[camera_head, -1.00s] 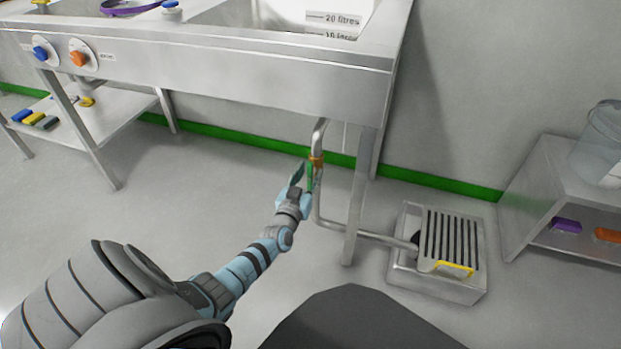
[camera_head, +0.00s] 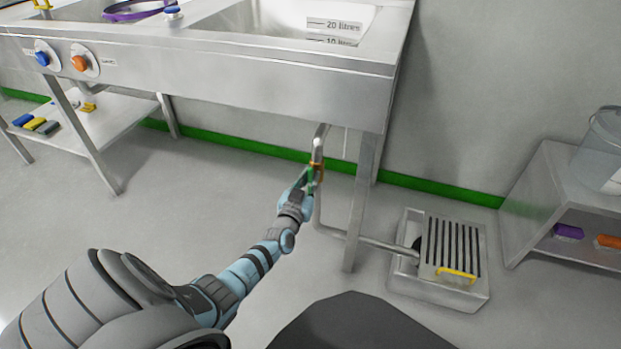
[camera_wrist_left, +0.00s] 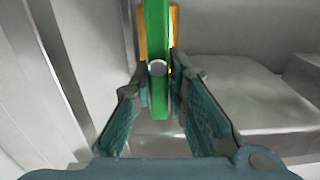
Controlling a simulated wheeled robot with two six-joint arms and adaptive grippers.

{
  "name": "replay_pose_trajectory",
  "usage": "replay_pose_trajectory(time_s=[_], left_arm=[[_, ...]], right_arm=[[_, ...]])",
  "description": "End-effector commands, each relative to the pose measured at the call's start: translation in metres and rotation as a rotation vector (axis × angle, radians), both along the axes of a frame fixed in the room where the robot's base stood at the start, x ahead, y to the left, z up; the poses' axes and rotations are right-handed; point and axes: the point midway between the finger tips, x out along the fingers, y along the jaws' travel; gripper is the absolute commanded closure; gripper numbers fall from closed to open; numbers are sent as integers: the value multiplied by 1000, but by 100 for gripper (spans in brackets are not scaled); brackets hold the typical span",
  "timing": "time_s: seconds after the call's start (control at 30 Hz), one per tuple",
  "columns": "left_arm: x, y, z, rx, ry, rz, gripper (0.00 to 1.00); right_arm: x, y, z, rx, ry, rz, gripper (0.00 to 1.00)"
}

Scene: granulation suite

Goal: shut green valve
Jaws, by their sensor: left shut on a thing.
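The green valve handle (camera_head: 310,176) sits on the drain pipe (camera_head: 318,213) under the sink, by an orange-brass fitting (camera_head: 319,166). In the wrist view the green handle (camera_wrist_left: 158,30) is a straight bar that runs from the top edge down between my fingers, with the brass fitting (camera_wrist_left: 142,35) behind it. My left gripper (camera_head: 307,181) is at the handle, and its fingers (camera_wrist_left: 159,82) close on both sides of it. The fingers hide part of the handle in the head view. My right gripper is not in view.
The steel sink (camera_head: 250,80) overhangs the pipe, and its leg (camera_head: 360,200) stands just right of it. A grated floor drain box (camera_head: 437,285) is lower right. A low shelf (camera_head: 540,190) stands at the right. Open floor lies left of my arm.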

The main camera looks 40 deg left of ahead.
Motion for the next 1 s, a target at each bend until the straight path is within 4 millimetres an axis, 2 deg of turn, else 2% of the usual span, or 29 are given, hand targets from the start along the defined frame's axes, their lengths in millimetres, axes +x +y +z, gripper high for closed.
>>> replay_pose_trajectory(time_s=[0.23, 0.67, 1.0], left_arm=[[1, -3, -1, 14, 9, -3, 100], [1, -5, -1, 65, 28, -5, 100], [2, -8, 0, 227, 85, -5, 100]], right_arm=[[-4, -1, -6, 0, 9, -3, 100], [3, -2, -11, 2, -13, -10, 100], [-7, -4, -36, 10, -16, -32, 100]])
